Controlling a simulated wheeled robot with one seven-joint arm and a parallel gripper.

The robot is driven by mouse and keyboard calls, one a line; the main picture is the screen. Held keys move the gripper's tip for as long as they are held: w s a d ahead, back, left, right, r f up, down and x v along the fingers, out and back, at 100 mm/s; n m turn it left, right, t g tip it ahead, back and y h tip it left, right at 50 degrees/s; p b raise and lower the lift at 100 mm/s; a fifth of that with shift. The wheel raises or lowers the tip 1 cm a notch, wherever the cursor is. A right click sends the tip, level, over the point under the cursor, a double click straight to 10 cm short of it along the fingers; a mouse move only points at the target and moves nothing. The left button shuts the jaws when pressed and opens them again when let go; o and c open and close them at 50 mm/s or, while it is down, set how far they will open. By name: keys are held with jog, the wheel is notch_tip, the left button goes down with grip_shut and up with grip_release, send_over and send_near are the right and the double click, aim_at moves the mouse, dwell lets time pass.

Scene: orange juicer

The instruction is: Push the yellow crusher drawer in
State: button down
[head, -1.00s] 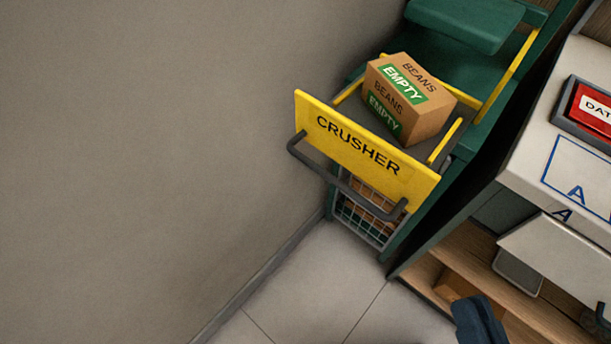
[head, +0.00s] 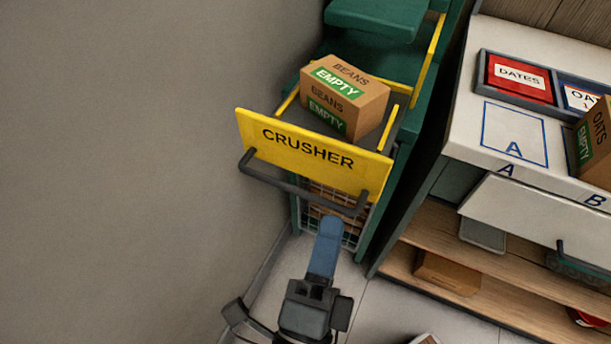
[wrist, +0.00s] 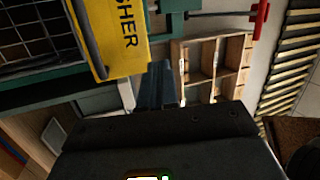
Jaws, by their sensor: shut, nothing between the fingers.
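The yellow crusher drawer (head: 310,152) stands pulled out of the green crusher, with its dark bar handle (head: 300,188) across the front. A brown box marked BEANS and EMPTY (head: 345,96) sits in the drawer. My gripper (head: 327,228) is shut and empty, its blue fingers pointing up just below and in front of the right part of the handle. Whether it touches the handle cannot be told. In the wrist view the yellow drawer front (wrist: 118,38) is at upper left, beside my shut fingers (wrist: 160,75).
A grey wall fills the left side. A white counter (head: 470,135) with a DATES tray (head: 520,78) and an OATS box (head: 597,140) stands at right, with an open drawer (head: 530,225) below. A wooden compartment rack (wrist: 215,60) shows in the wrist view.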

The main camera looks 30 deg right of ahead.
aim_at(353, 98)
jog(key=w+a+f+m+g, duration=0.3)
jog(key=w+a+f+g, duration=0.15)
jog(key=a, duration=0.35)
jog(key=shift+y, duration=0.3)
jog(key=p+x, duration=0.1)
jog(key=x, duration=1.1)
jog(key=shift+d+r+p, duration=0.1)
jog(key=shift+d+p, duration=0.25)
jog(key=shift+p, duration=0.05)
jog(key=shift+w+d, duration=0.4)
jog(key=shift+d, duration=0.15)
jog(key=shift+w+d, duration=0.1)
jog(key=shift+d, duration=0.05)
jog(key=p+x, duration=0.2)
jog(key=x, duration=1.9)
jog(key=shift+w+d, duration=0.1)
jog(key=shift+d, duration=0.1)
jog(key=shift+w+d, duration=0.2)
jog(key=shift+d, duration=0.25)
